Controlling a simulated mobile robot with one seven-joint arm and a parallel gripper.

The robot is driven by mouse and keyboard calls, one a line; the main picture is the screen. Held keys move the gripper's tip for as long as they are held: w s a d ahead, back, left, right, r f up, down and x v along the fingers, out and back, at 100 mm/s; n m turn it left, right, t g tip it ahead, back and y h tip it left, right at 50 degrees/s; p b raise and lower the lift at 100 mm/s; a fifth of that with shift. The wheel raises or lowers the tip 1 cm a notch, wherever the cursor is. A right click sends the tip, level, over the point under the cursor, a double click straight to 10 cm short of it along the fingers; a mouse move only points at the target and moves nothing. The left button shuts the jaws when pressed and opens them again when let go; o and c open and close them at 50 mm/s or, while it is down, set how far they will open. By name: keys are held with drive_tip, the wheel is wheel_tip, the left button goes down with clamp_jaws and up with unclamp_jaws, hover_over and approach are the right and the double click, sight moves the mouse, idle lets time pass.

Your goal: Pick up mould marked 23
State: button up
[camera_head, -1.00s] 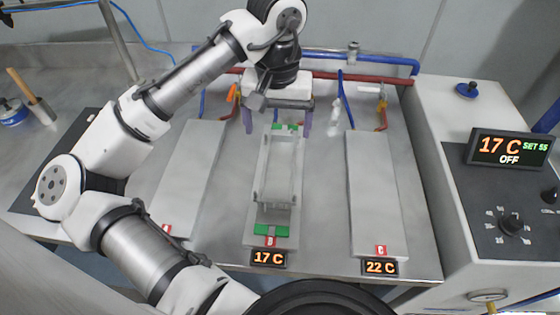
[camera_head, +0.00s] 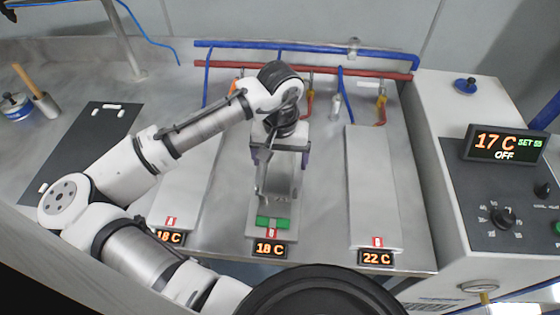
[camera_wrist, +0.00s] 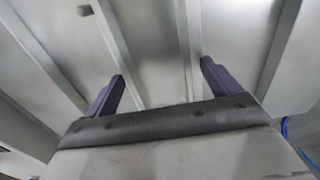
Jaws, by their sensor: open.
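A long, pale grey mould (camera_head: 283,188) with a green block (camera_head: 272,223) at its near end lies on the middle plate, marked B in the earlier view. I cannot read a 23 on it. My gripper (camera_head: 280,157) is open over the mould's far part and hides that end. In the wrist view, my two purple fingers (camera_wrist: 162,78) are spread apart with nothing held between them. Long metal strips (camera_wrist: 187,45) run beneath them. I cannot tell whether the fingers touch the mould.
A bare plate (camera_head: 372,190) lies to the right and another (camera_head: 195,185) to the left, partly behind my arm. Blue and red pipes (camera_head: 330,65) run along the back. A control box (camera_head: 505,195) reading 17 C, OFF stands at right. A dark mat (camera_head: 95,135) lies at left.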

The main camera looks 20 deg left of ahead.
drive_tip(key=c, duration=1.6)
drive_tip(key=shift+r, duration=0.1)
